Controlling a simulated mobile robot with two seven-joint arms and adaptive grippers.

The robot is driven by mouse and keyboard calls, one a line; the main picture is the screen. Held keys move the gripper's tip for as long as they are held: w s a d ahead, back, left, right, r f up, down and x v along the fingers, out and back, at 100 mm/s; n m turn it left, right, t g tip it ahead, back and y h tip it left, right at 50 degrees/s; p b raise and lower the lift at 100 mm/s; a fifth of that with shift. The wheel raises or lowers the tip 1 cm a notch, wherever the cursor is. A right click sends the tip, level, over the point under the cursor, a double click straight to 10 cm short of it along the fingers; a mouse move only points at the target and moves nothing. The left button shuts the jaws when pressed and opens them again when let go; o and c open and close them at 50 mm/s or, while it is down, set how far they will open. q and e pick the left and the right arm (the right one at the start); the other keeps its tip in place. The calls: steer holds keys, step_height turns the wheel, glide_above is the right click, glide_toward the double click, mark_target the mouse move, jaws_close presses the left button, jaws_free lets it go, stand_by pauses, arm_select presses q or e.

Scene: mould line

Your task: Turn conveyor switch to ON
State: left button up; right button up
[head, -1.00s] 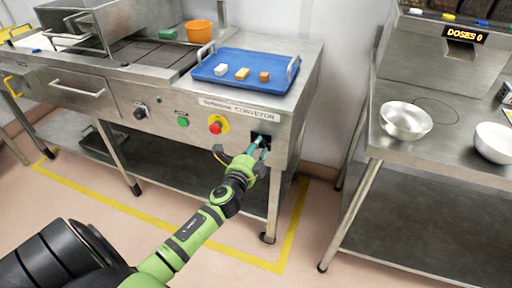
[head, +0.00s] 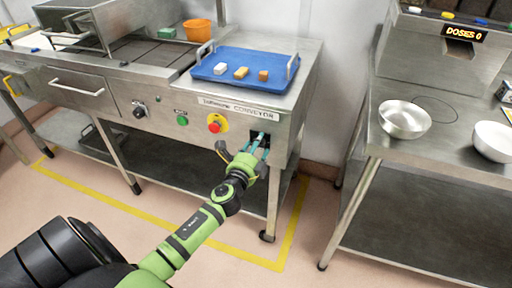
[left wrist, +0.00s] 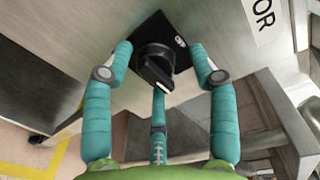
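The conveyor switch is a black rotary knob (left wrist: 157,66) on a dark square plate, set in the steel front panel under the CONVEYOR label (head: 238,107). In the left wrist view the knob's pointer ridge slants down to the right, with a pale mark near its end. My left gripper (head: 261,142) is at the switch, largely covering it in the head view. In the left wrist view its teal fingers (left wrist: 160,52) are spread, one on each side of the knob and a third below, with gaps visible beside the knob. Which setting the knob is at cannot be read. My right gripper is out of view.
Left of the switch on the panel are a red emergency button (head: 216,123) on yellow, a green button (head: 182,120) and a black knob (head: 140,111). A blue tray (head: 222,82) with small blocks sits above. A steel table (head: 455,155) with bowls stands right.

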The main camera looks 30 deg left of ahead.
arm_select(q)
steer(key=v, duration=1.2)
stand_by(0.4)
